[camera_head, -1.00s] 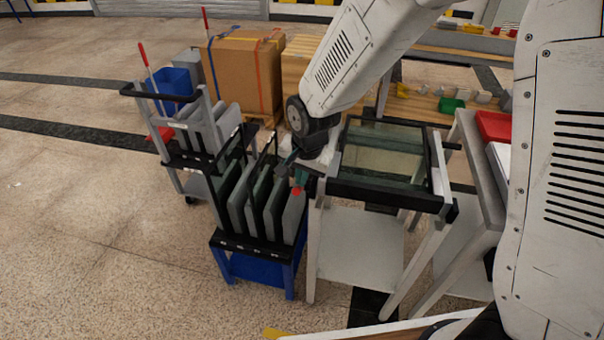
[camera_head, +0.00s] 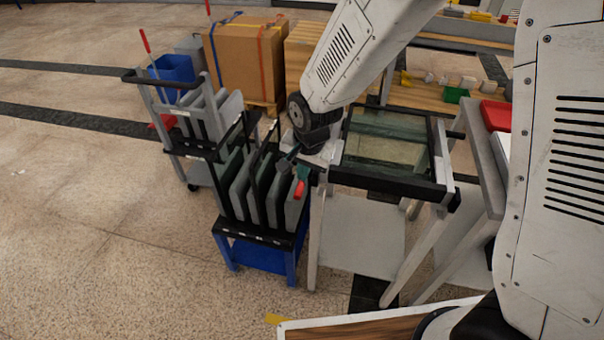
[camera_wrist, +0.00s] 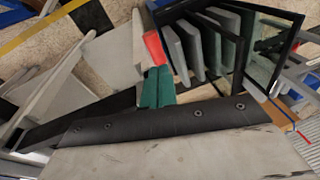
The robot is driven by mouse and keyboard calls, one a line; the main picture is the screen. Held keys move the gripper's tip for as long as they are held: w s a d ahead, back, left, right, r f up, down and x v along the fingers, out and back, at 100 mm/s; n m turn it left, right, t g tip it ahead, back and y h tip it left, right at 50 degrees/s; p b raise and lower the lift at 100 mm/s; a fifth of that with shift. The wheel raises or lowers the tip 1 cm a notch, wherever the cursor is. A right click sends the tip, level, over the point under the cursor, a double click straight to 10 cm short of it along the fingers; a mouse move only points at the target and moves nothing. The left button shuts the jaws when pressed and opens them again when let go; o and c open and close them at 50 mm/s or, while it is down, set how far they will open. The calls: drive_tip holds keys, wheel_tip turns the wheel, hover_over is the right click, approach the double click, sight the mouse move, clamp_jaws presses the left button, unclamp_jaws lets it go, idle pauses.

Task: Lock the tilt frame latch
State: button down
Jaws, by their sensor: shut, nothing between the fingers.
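The tilt frame (camera_head: 388,187) is a black rectangular frame around a glass pane, on a white-legged stand right of centre in the head view. A red handle (camera_head: 299,188), apparently its latch, is at the frame's left side. My gripper (camera_head: 303,173) has teal fingers and is at that handle. In the wrist view, the fingers (camera_wrist: 158,87) are shut side by side, and the red handle (camera_wrist: 155,48) shows just past their tips. I cannot tell whether they touch it. The latch's body and catch are hidden behind my wrist and fingers.
A blue-legged rack (camera_head: 262,241) with upright grey panels stands close left of the frame. A side table with a red tray (camera_head: 497,114) stands right. The floor at left is open.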

drive_tip(key=shift+w+r, duration=0.15)
drive_tip(key=shift+d+r, duration=0.1)
drive_tip(key=shift+r, duration=0.25)
drive_tip(key=s+r, duration=0.7)
drive_tip(key=r, duration=0.3)
drive_tip(key=shift+s+a, duration=0.2)
drive_tip(key=shift+a, duration=0.05)
